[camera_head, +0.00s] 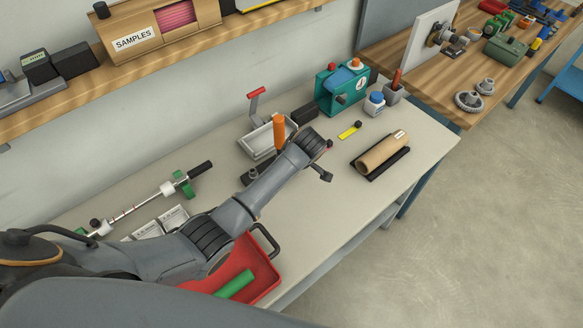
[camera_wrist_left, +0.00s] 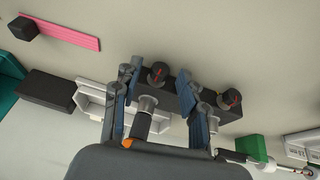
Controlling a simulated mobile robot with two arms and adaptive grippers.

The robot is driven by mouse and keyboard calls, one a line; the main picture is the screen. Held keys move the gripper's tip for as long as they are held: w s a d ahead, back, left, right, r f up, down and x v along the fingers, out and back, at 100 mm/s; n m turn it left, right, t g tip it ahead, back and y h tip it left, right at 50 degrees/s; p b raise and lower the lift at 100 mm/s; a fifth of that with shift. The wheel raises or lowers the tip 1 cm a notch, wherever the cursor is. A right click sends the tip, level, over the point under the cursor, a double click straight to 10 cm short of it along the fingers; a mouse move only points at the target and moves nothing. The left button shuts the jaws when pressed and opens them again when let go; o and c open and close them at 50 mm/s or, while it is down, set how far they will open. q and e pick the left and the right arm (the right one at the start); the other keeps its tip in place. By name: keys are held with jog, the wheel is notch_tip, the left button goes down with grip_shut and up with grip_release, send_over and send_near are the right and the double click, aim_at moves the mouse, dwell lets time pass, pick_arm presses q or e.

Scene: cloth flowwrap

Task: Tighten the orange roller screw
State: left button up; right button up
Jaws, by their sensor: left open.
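An upright orange handle-like piece (camera_head: 279,133) stands beside my left arm in the head view. Its lower end is hidden by the arm. In the left wrist view a small orange part (camera_wrist_left: 127,143) shows low in the picture, mostly covered by the gripper body. A dark block there carries two black knobs with red marks, a left knob (camera_wrist_left: 157,75) and a right knob (camera_wrist_left: 229,98). My left gripper (camera_wrist_left: 158,82) is open, with its fingers on either side of the left knob; I cannot tell whether they touch it. My right gripper is not in view.
A white tray (camera_head: 257,143) with a red-handled lever lies behind the arm. A teal machine (camera_head: 336,90) and a tan roll (camera_head: 381,152) on a black base are to the right. A red bin (camera_head: 262,287) sits at the front edge.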

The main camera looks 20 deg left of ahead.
pick_arm(q)
jog(key=shift+c, duration=0.3)
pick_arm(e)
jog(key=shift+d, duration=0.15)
pick_arm(q)
grip_shut()
jog(key=shift+w+d+g+y, duration=0.2)
jog(key=shift+g+y, duration=0.1)
jog(key=shift+g, duration=0.2)
jog(key=shift+f+g+y+b, duration=0.1)
jog(key=shift+g+y+b, duration=0.25)
jog(key=shift+b, duration=0.3)
jog(key=shift+g, duration=0.25)
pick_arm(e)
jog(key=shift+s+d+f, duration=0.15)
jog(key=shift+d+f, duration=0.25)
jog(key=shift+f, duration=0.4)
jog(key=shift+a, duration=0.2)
pick_arm(q)
jog(key=shift+o, duration=0.3)
grip_release()
